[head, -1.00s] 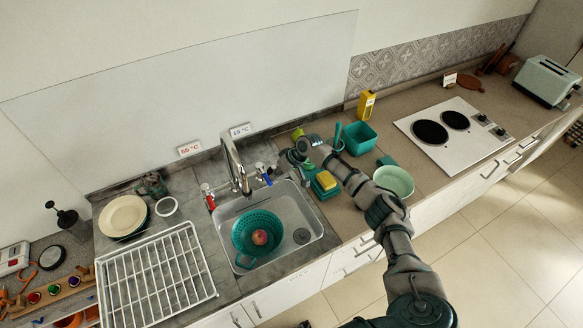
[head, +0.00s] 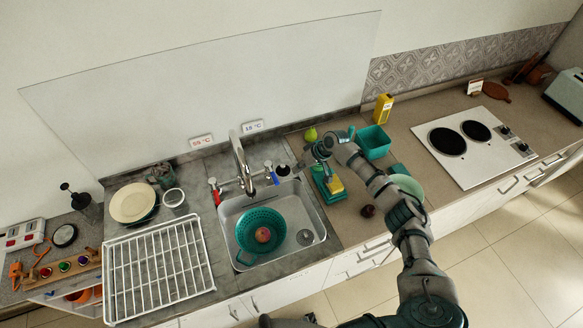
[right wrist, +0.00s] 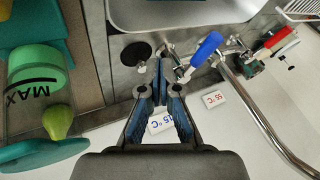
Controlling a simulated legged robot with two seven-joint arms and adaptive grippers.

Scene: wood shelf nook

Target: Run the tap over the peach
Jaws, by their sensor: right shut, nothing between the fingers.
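The peach (head: 263,235) sits in a teal colander (head: 250,217) inside the sink (head: 311,213). The tap's curved metal spout (head: 240,160) rises behind the sink. Its red lever (head: 216,195) is on the left and its blue lever (head: 275,177) on the right. No water stream shows. My right gripper (head: 307,163) is just right of the blue lever, above the counter. In the right wrist view my right gripper's blue-padded fingers (right wrist: 160,80) are shut and empty, beside the blue lever (right wrist: 207,48) and apart from it. My left gripper is not in view.
A dish rack (head: 158,268) and stacked plates (head: 132,203) stand left of the sink. Right of it are a green pear (head: 310,134), a yellow sponge (head: 335,185), a teal tub (head: 374,142) and a pale green bowl (head: 408,186). Temperature cards (head: 201,141) stand behind the tap.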

